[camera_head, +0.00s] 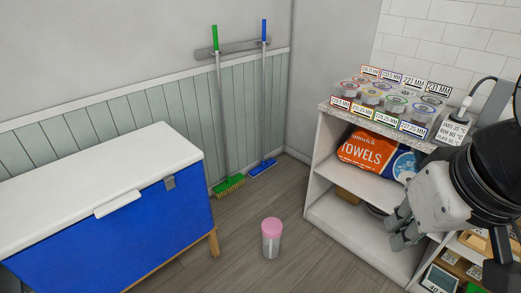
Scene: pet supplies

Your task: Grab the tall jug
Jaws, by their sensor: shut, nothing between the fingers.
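My arm hides part of the lower shelves.
A blue chest with a white lid (105,170) stands at the left. A green broom (228,184) and a blue broom (263,168) lean on the wall. The shelf unit (318,199) holds a towels pack (363,148) and labelled tubs on top. Floor around the container is clear.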

